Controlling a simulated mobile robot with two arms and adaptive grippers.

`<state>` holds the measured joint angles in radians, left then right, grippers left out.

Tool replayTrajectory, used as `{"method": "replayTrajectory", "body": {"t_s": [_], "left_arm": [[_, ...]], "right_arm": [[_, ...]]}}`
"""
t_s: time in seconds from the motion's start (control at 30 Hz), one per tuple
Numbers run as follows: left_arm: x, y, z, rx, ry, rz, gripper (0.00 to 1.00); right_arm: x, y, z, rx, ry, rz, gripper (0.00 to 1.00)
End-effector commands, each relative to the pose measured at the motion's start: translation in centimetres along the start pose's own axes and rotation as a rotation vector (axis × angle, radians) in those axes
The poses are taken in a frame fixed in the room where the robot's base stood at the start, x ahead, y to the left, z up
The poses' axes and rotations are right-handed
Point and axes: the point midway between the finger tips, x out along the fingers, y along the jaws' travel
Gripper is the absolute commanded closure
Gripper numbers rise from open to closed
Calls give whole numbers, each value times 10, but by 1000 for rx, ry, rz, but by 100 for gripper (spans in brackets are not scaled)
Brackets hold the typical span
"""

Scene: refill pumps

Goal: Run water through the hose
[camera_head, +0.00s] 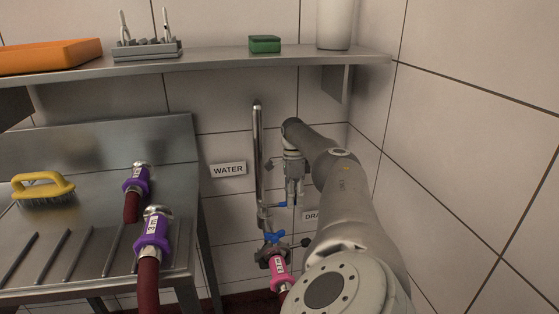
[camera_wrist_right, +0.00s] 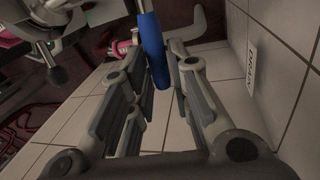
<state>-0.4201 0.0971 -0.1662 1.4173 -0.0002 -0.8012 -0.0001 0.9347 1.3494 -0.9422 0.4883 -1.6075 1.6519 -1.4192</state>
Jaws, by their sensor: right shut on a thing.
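A steel water pipe (camera_head: 258,150) runs down the wall beside the WATER sign (camera_head: 228,168). Low on it are a fitting with a blue handle (camera_head: 274,237) and a dark knobbed coupling (camera_head: 268,254). A pink-collared hose end (camera_head: 279,264) sits at this coupling; whether it is fully seated I cannot tell. My right gripper (camera_head: 295,198) is beside the pipe, shut on a blue lever (camera_head: 279,205). In the right wrist view the lever (camera_wrist_right: 153,50) stands between the fingers (camera_wrist_right: 150,68). No flowing water is visible. My left gripper is out of view.
Two purple-collared hoses (camera_head: 137,180) (camera_head: 152,235) and a yellow brush (camera_head: 43,188) lie on the steel counter (camera_head: 90,145) at left. A shelf (camera_head: 200,62) crosses above. A DRAIN sign (camera_wrist_right: 251,66) is partly hidden by my arm in the head view. The right wall is close.

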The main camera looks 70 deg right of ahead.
Motion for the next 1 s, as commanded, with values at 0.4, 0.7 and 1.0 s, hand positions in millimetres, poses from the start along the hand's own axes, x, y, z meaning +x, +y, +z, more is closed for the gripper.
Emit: {"method": "replayTrajectory", "body": {"t_s": [0.4,0.7,1.0], "left_arm": [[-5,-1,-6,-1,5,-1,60],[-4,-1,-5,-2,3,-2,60],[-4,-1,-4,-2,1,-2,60]], "right_arm": [[-1,-4,-12,-62,9,-2,100],[-1,-4,-13,-65,10,-3,100],[-1,-4,-13,-63,10,-1,60]]}}
